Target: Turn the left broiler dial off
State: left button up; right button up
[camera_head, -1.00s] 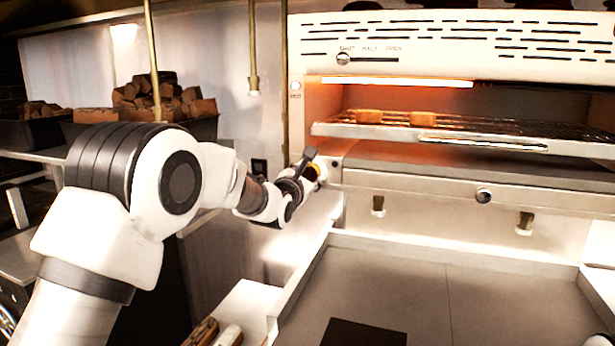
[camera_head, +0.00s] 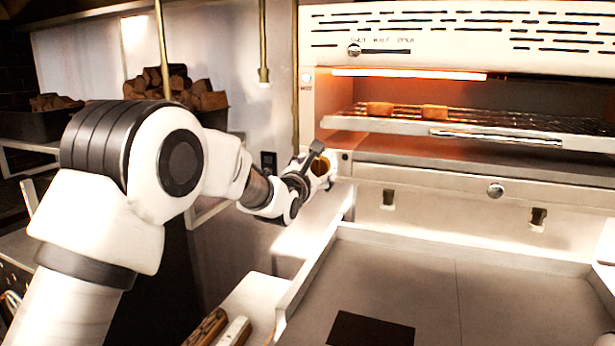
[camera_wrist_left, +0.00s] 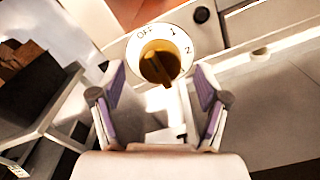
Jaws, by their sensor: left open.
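The left broiler dial (camera_wrist_left: 160,60) shows in the left wrist view as a brass knob with a raised bar on a round white plate. The plate reads OFF at its upper left, with further marks to the right. The bar slants from upper left to lower right; I cannot tell which mark it points at. My left gripper (camera_wrist_left: 158,102) is open, its two fingers apart below the knob and not visibly touching it. In the head view my left gripper (camera_head: 311,168) is at the broiler's lower left corner, partly covering the brass dial (camera_head: 320,167).
The broiler (camera_head: 440,172) glows, with toast (camera_head: 380,108) on its rack (camera_head: 465,128). A second control knob (camera_head: 495,190) is on its front. A flat metal surface (camera_head: 400,270) lies below. A bin of wood chunks (camera_head: 175,92) stands at the left.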

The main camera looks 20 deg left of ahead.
pick_arm(q)
jog(key=s, duration=1)
jog(key=shift+a, duration=0.2)
jog(key=shift+r, duration=0.1)
